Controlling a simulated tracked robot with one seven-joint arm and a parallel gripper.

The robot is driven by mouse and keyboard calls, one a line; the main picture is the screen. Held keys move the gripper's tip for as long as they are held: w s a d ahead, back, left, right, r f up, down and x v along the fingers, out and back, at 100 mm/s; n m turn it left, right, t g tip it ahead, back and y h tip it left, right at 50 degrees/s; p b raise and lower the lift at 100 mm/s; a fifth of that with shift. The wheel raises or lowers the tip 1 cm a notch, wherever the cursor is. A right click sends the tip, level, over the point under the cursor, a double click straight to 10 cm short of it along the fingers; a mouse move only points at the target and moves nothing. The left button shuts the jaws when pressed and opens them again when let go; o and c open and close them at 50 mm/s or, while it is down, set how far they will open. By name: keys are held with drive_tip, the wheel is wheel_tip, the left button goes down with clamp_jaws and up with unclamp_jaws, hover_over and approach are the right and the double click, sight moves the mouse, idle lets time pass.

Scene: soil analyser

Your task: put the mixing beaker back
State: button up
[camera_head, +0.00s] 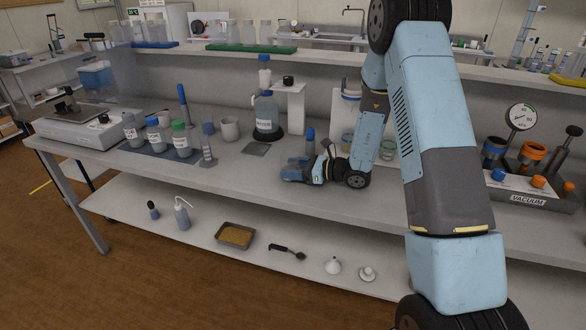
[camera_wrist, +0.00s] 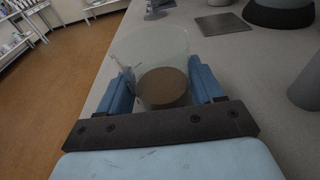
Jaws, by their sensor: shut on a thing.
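My gripper (camera_head: 292,170) is low over the front part of the bench, left of the picture's middle in the head view. In the wrist view, my gripper (camera_wrist: 163,88) has its two blue fingers on either side of a clear glass beaker (camera_wrist: 148,47) and is shut on it. Brown material shows at the bottom of this beaker. In the head view I cannot make out the held beaker, and I cannot tell whether it touches the bench.
A dark square plate (camera_head: 257,149) lies on the bench behind my gripper; the wrist view also shows it (camera_wrist: 220,24). The flask stand (camera_head: 294,108) is behind. A glass beaker (camera_head: 386,149) is right. The bench edge is close.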

drive_tip(key=o, duration=1.5)
drive_tip(key=shift+r, duration=0.1)
drive_tip(key=v, duration=1.2)
drive_tip(key=s+a+r+n+g+h, duration=0.2)
drive_tip(key=s+r+n+g+h, duration=0.4)
drive_tip(key=s+r+n, duration=0.75)
drive_tip(key=s+d+r+n+t+h, duration=0.3)
drive_tip(key=s+d+r+n+h, duration=0.1)
drive_tip(key=s, duration=0.4)
drive_tip(key=s+d+r+n+t+h, duration=0.3)
drive_tip(key=s+d+r+n+h, duration=0.1)
drive_tip(key=s+d+r, duration=0.3)
wheel_tip(320, 180, up, 2)
drive_tip(key=shift+s+r+h, duration=0.1)
drive_tip(key=shift+s+h, duration=0.5)
drive_tip(key=shift+s, duration=0.2)
drive_tip(key=shift+d+n, duration=0.1)
drive_tip(key=shift+n, duration=0.15)
